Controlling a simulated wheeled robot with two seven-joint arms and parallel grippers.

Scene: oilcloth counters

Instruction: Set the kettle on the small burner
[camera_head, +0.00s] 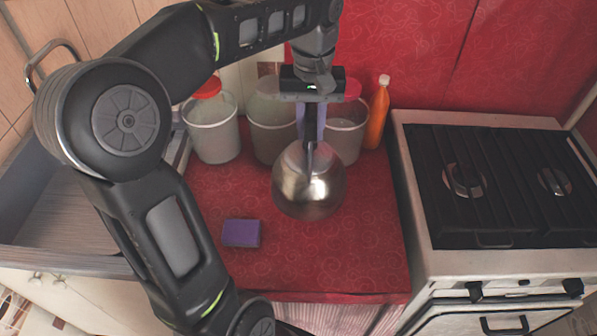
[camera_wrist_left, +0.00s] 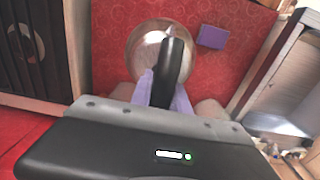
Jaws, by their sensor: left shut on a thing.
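The kettle (camera_head: 308,195) is a round, shiny metal pot over the red counter, left of the stove. In the left wrist view the kettle (camera_wrist_left: 140,48) shows with its black handle (camera_wrist_left: 173,66). My left gripper (camera_head: 311,138) comes down from above and is shut on the kettle's handle. I cannot tell whether the kettle's base touches the counter. The small burner (camera_head: 555,181) is at the right of the black stove top, beyond a larger burner (camera_head: 463,180). Both burners look bare. My right gripper is not in view.
Several bins (camera_head: 212,135) stand along the back of the counter, beside an orange bottle (camera_head: 378,115). A purple sponge (camera_head: 241,233) lies at the front left of the kettle. The stove's raised metal edge (camera_head: 405,170) borders the counter. A sink (camera_head: 60,210) is at left.

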